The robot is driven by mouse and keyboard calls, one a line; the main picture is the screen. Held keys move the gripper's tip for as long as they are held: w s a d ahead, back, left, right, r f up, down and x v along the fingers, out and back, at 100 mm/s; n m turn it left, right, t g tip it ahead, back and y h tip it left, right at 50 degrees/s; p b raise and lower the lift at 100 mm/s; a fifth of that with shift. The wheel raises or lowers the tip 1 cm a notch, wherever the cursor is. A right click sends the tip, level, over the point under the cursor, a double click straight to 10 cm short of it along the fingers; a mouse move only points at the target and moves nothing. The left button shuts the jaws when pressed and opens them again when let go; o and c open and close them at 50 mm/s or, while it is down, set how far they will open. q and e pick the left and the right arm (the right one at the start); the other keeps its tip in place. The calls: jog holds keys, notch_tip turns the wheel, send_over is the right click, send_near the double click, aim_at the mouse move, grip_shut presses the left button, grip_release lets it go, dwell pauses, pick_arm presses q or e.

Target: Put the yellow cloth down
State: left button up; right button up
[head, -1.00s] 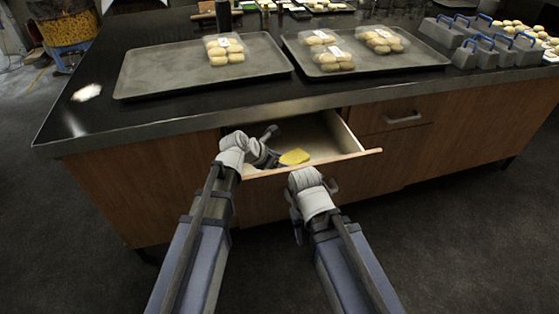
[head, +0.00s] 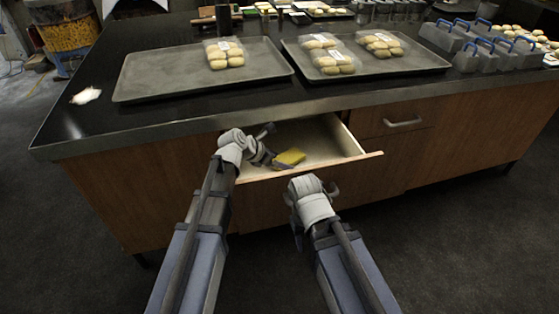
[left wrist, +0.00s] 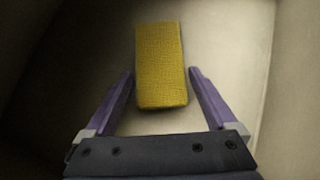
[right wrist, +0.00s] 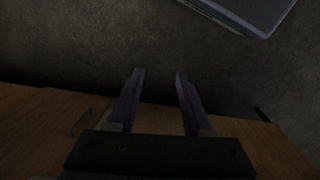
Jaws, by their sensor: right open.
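The yellow cloth (head: 290,157) lies as a flat, rectangular piece inside the open drawer (head: 345,163). In the left wrist view the cloth (left wrist: 160,50) shows whole, with its near end between the fingers. My left gripper (head: 270,145) is inside the drawer at the left of the cloth. It is open, with a gap between each finger and the cloth. My right gripper (head: 315,190) is open and empty in front of the drawer front; the right wrist view shows only floor between its fingers (right wrist: 159,72).
The dark counter (head: 150,123) overhangs the drawer. On it are two grey trays (head: 150,75) with packs of buns (head: 225,53), and grey blocks with blue handles (head: 480,55) at the right. A closed drawer (head: 400,122) is to the right. The floor in front is clear.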

pick_arm(q)
jog(key=shift+o, duration=0.5)
jog(key=shift+r, duration=0.15)
jog(key=shift+a+r+p, duration=0.1)
jog(key=shift+r+p, duration=0.2)
jog(key=shift+p, duration=0.15)
jog(key=p+v, duration=0.8)
jog(key=v, duration=0.3)
jog(key=shift+s+a, duration=0.2)
jog(key=shift+s, duration=0.05)
jog(key=shift+r, duration=0.1)
